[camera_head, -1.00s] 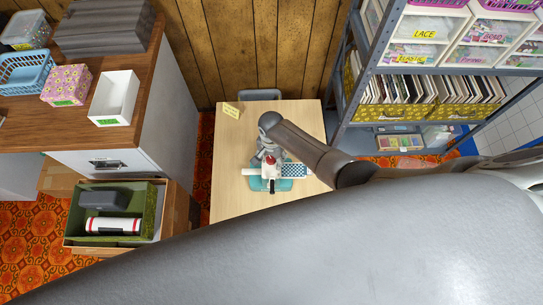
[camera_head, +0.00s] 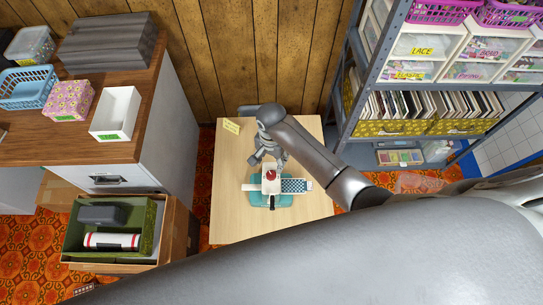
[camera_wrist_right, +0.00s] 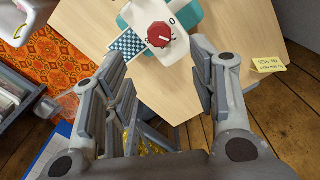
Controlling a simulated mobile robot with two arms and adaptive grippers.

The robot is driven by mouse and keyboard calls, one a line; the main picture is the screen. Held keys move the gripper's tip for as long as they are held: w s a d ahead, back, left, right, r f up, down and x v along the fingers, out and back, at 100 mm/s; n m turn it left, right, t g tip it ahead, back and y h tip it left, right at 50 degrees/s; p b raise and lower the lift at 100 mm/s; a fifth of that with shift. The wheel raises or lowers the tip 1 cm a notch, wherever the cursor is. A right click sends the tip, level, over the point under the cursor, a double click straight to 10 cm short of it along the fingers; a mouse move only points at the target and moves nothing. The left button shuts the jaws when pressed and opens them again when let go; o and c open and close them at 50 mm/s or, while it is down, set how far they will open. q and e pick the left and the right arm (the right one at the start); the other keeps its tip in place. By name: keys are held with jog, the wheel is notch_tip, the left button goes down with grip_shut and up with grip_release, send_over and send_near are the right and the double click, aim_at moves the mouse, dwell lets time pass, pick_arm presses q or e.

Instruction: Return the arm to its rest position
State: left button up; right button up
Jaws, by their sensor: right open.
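My right arm reaches in from the right in the head view, and its gripper (camera_head: 266,152) hangs over the far half of the small wooden table. In the right wrist view the right gripper (camera_wrist_right: 162,80) is open with nothing between its fingers. A small sewing machine (camera_head: 270,186), white and teal with a red knob, stands on the table just nearer than the gripper. It also shows in the right wrist view (camera_wrist_right: 182,18), beyond the fingertips, with blue-and-white checked cloth (camera_head: 293,185) beside it. My left gripper is not in view.
The wooden table (camera_head: 232,220) has bare top around the machine, with a yellow note (camera_head: 231,126) at its far left. Metal shelving (camera_head: 360,128) stands close on the right. A cabinet (camera_head: 165,125) and a box with a green bin (camera_head: 72,232) stand on the left.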

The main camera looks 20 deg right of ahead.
jog(key=shift+r, duration=0.55)
